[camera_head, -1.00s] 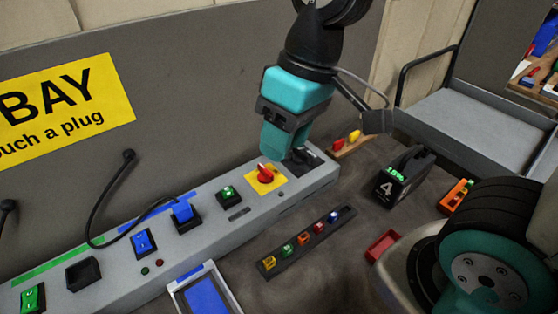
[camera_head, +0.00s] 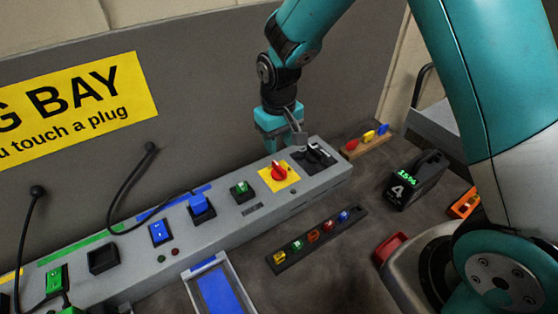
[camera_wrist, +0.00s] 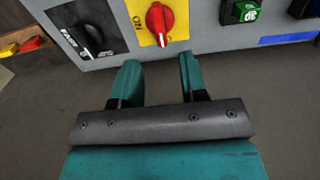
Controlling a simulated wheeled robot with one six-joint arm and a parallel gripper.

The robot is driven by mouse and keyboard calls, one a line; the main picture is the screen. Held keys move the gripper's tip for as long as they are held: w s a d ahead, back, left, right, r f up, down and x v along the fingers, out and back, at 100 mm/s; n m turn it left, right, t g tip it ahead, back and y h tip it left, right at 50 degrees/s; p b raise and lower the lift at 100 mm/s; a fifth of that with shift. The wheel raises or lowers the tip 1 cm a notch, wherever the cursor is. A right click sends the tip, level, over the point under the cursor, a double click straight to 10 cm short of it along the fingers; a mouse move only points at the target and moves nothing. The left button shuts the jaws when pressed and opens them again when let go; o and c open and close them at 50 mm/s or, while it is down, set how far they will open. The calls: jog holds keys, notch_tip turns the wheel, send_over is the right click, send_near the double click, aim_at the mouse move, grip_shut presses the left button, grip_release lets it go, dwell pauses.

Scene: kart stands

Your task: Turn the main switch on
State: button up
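The main switch is a red rotary knob (camera_head: 279,171) on a yellow plate (camera_head: 293,177), set on top of the long grey console. In the wrist view the red knob (camera_wrist: 158,18) is at the top centre. Its grip runs roughly up and down the picture, beside the word ON on its left; a second label below it is partly cut off. My gripper (camera_wrist: 158,63) is open and empty, its two teal fingers apart and pointing toward the knob without touching it. In the head view my gripper (camera_head: 284,130) is behind the knob, near the back wall, its fingertips largely hidden.
In front are a strip of coloured pieces (camera_head: 316,238) and a black battery box (camera_head: 413,183). Cables hang along the wall.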

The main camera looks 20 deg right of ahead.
aim_at(279, 166)
notch_tip(279, 166, down, 8)
jog(key=shift+p, duration=0.65)
grip_shut()
